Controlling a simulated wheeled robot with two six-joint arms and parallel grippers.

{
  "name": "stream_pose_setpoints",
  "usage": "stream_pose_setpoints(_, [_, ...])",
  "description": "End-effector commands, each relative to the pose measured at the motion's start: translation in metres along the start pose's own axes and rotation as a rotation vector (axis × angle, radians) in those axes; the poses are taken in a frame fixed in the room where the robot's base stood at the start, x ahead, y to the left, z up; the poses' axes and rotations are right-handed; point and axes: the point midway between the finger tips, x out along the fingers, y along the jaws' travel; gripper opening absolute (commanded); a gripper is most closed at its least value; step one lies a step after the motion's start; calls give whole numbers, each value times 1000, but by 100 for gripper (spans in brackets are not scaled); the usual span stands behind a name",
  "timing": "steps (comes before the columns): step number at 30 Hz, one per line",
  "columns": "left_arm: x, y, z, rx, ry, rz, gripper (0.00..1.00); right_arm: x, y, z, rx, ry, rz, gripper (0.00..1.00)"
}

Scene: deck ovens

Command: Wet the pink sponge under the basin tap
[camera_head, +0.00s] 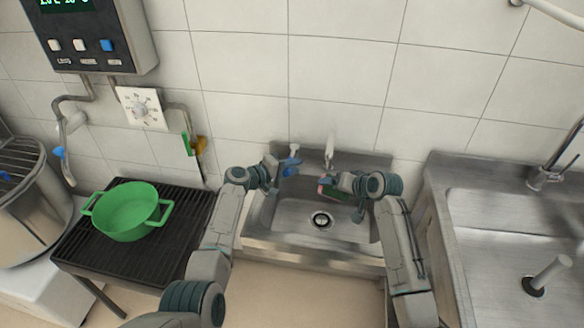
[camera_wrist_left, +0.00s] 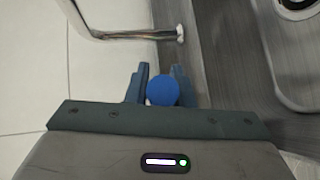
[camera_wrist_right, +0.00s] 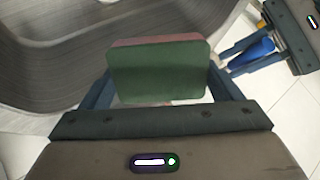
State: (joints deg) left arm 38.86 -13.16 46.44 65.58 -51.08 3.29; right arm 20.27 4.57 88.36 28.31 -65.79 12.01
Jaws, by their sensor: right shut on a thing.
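The sponge (camera_wrist_right: 158,70), green on its broad face and pink along one edge, is held between the fingers of my right gripper (camera_wrist_right: 160,95). In the head view the sponge (camera_head: 331,191) is over the back of the steel basin (camera_head: 290,240), partly hidden by the gripper. The tap spout (camera_head: 329,150) is at the wall just behind it; it also shows in the left wrist view (camera_wrist_left: 140,35). My left gripper (camera_head: 286,172) is open, its fingers on either side of a round blue tap knob (camera_wrist_left: 162,91). I cannot tell whether they touch it.
A green pot (camera_head: 126,212) stands on a black slatted stand (camera_head: 85,255) at the left, with a steel pot (camera_head: 30,215) beyond it. A larger steel sink (camera_head: 510,215) with its own tap is at the right. A control box (camera_head: 92,35) hangs on the tiled wall.

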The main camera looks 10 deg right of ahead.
Motion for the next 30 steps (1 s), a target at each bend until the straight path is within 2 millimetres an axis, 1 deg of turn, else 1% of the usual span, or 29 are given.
stream_pose_setpoints(1, [0,0,0,0,0,0,11,0,0,0,0,0,0,67])
stream_pose_setpoints(3, [0,0,0,0,0,0,0,0,0,0,0,0,0,67])
stream_pose_setpoints(9, [-1,-1,-2,2,-11,-1,0,0,0,0,0,0,0,67])
stream_pose_setpoints(19, [-12,-4,-12,35,-150,4,0,0,0,0,0,0,0,67])
stream_pose_setpoints(29, [-13,-4,-13,39,-162,7,0,0,0,0,0,0,0,67])
stream_pose_setpoints(30, [-13,-4,-13,39,-162,7,23,0,0,0,0,0,0,67])
